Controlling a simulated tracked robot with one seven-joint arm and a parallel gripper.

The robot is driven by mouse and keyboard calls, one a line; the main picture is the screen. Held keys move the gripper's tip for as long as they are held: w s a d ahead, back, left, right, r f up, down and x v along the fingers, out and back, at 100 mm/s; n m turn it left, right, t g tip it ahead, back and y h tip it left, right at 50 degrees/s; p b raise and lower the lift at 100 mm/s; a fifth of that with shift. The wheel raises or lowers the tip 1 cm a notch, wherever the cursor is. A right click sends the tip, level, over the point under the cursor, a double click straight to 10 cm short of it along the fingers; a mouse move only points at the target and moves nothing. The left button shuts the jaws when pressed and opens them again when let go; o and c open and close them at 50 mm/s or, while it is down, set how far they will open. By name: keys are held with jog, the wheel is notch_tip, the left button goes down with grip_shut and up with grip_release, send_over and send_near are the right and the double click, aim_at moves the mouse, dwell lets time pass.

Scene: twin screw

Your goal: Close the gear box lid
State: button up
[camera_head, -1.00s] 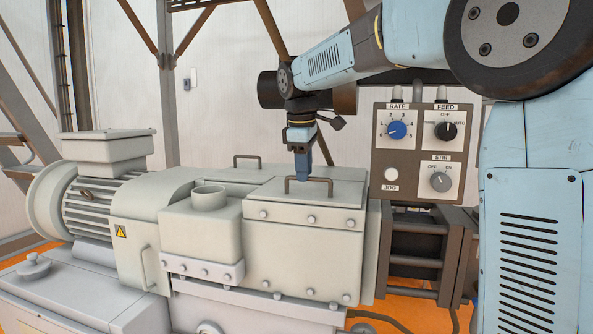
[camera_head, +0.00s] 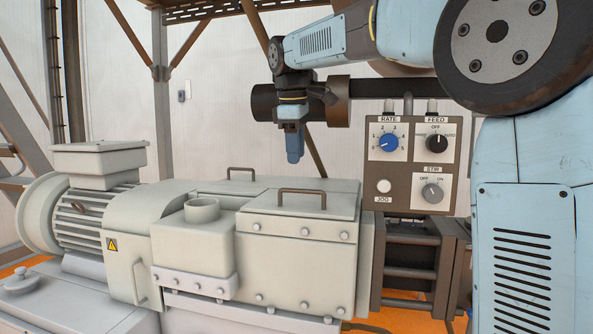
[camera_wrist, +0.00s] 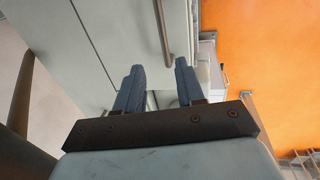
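The gear box (camera_head: 285,262) is a pale grey-beige housing with a bolted front. Its front lid (camera_head: 265,207) lies flat on top, with no gap that I can make out, and carries a brown bar handle (camera_head: 302,191). My gripper (camera_head: 294,160) points down above and behind this handle, clear of it. In the wrist view my gripper (camera_wrist: 159,76) shows two blue fingers apart with nothing between them. A lid surface (camera_wrist: 115,35) and a bar handle (camera_wrist: 163,35) lie beyond the fingers there.
A second, rear top panel has its own handle (camera_head: 241,170). A round filler neck (camera_head: 202,210) stands left of the lid, and a finned motor (camera_head: 90,212) farther left. A control panel (camera_head: 413,165) with knobs stands to the right.

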jog(key=r, duration=0.3)
jog(key=s+r, duration=0.1)
jog(key=r, duration=0.1)
jog(key=shift+a+r, duration=0.15)
jog(key=shift+r, duration=0.15)
jog(key=s+d+f+m+t, duration=0.2)
jog(key=s+d+f+m, duration=0.5)
jog(key=s+d+f, duration=0.55)
jog(key=s+d+f+m, duration=0.2)
jog(key=s+f+m, duration=0.1)
jog(key=s+f, duration=0.3)
jog(key=s+d+f+m+t, duration=0.1)
jog(key=s+d+f+m, duration=0.1)
jog(key=s+f+m, duration=0.2)
jog(key=s+f, duration=0.3)
jog(key=s, duration=0.1)
jog(key=shift+d+t+y, duration=0.3)
jog(key=shift+d+y, duration=0.05)
jog(key=shift+y, duration=0.05)
